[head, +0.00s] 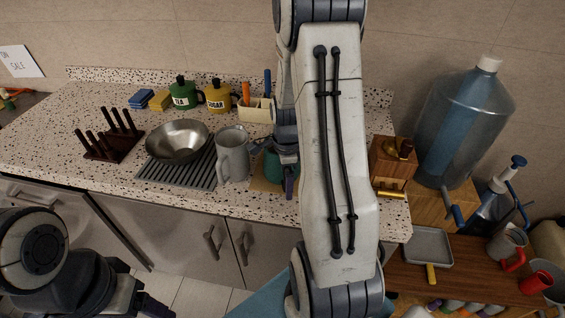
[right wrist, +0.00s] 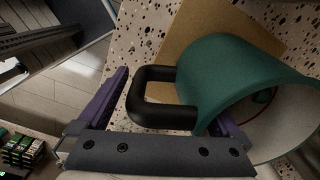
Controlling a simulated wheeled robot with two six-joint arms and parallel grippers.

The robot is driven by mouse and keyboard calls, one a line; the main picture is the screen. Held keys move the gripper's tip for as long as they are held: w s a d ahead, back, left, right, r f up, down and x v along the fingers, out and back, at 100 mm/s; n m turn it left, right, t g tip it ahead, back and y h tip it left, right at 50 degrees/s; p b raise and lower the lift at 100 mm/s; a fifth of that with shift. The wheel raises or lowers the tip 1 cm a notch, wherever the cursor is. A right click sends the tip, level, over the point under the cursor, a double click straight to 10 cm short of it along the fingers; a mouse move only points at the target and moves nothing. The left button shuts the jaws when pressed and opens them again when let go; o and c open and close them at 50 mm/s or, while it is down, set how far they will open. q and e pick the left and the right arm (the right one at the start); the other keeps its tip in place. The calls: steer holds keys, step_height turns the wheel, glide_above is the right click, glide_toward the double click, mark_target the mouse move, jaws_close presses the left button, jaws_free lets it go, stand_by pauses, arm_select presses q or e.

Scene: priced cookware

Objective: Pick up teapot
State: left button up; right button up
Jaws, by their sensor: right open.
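A teal round vessel with a black loop handle, the likeliest teapot, stands on a tan board. It fills the right of the right wrist view (right wrist: 235,75); in the head view (head: 271,165) my right arm hides much of it. No spout or lid shows. My right gripper (head: 289,188) is open beside it. In the right wrist view its purple fingers (right wrist: 170,105) stand on either side of the black handle (right wrist: 140,100), and the right finger is partly hidden by the vessel. My left gripper (head: 140,303) is low at the left, away from the counter; its jaw opening is unclear.
On the speckled counter (head: 52,148), a grey pitcher (head: 232,158) stands just left of the vessel, beside a metal bowl (head: 178,139) on a grey rack. A wooden block (head: 393,160) is right of my arm. Labelled canisters (head: 184,95) stand along the back.

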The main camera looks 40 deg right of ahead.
jaws_close()
steer(key=shift+r, duration=0.1)
steer(key=shift+w+r, duration=0.1)
steer(key=shift+r, duration=0.05)
steer(key=shift+r, duration=1.1)
steer(key=shift+d+r+b, duration=0.2)
steer(key=shift+r+b, duration=0.15)
steer(key=shift+r, duration=0.55)
steer(key=s+d+r+b, duration=0.1)
steer(key=s+d+r, duration=0.5)
steer(key=s, duration=0.3)
steer(key=shift+s+d+r, duration=0.2)
steer(key=shift+r, duration=0.1)
steer(key=shift+s, duration=0.1)
